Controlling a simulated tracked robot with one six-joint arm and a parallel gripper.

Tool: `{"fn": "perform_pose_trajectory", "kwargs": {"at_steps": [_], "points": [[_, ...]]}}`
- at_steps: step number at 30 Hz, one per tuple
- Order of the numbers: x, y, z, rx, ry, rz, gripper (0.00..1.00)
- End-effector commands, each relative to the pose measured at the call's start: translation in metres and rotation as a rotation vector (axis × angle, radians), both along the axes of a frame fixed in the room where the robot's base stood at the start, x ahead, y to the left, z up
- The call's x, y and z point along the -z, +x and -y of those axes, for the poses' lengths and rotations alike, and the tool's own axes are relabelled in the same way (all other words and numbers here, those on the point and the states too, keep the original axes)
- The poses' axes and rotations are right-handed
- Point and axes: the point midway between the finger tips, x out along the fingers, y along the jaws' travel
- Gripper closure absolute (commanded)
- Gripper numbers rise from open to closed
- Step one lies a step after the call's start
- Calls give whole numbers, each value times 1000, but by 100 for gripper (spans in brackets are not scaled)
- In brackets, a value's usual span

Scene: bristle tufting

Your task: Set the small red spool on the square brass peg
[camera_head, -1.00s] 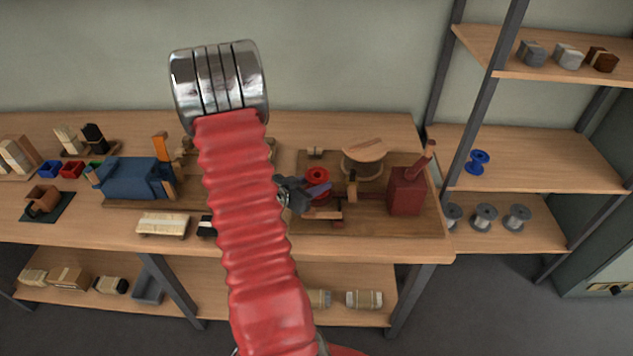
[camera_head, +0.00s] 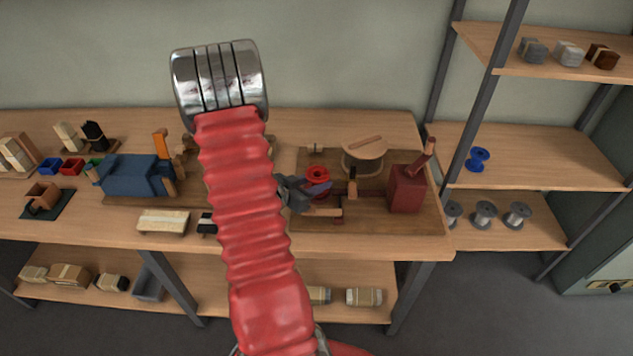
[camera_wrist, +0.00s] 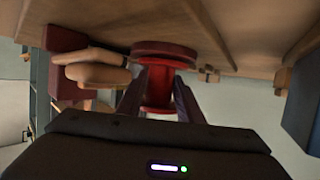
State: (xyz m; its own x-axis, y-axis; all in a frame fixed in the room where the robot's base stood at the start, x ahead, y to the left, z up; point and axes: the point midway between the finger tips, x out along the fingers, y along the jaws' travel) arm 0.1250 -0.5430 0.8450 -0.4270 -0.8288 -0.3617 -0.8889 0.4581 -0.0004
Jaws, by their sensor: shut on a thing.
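The small red spool (camera_head: 317,173) is over the brown board at the right of the bench. My gripper (camera_head: 318,187) is at the spool's near side, its dark fingers reaching in from the left. In the wrist view the spool (camera_wrist: 158,88) sits between the two fingers of my gripper (camera_wrist: 158,98), which are shut on it. Its wide flange and narrower middle show there. I cannot make out the square brass peg in either view, and I cannot tell whether the spool touches anything below it.
A round wooden-topped stand (camera_head: 364,150) and a dark red block with a slanted handle (camera_head: 406,188) stand on the brown board (camera_head: 385,222) to the right. A blue machine (camera_head: 138,178) is at the left. Grey spools (camera_head: 484,213) and a blue spool (camera_head: 478,159) sit on the right shelves.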

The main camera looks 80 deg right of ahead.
Motion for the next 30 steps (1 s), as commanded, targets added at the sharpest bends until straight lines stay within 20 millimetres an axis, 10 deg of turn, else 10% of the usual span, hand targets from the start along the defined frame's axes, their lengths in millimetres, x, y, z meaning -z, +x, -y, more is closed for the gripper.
{"fn": "perform_pose_trajectory", "kwargs": {"at_steps": [10, 11, 18, 30], "points": [[3, 0, 0, 0, -1, 0, 91], [4, 0, 0, 0, -1, 0, 66], [3, 0, 0, 0, 0, 0, 50], [3, 1, -2, -1, 0, 0, 45]]}}
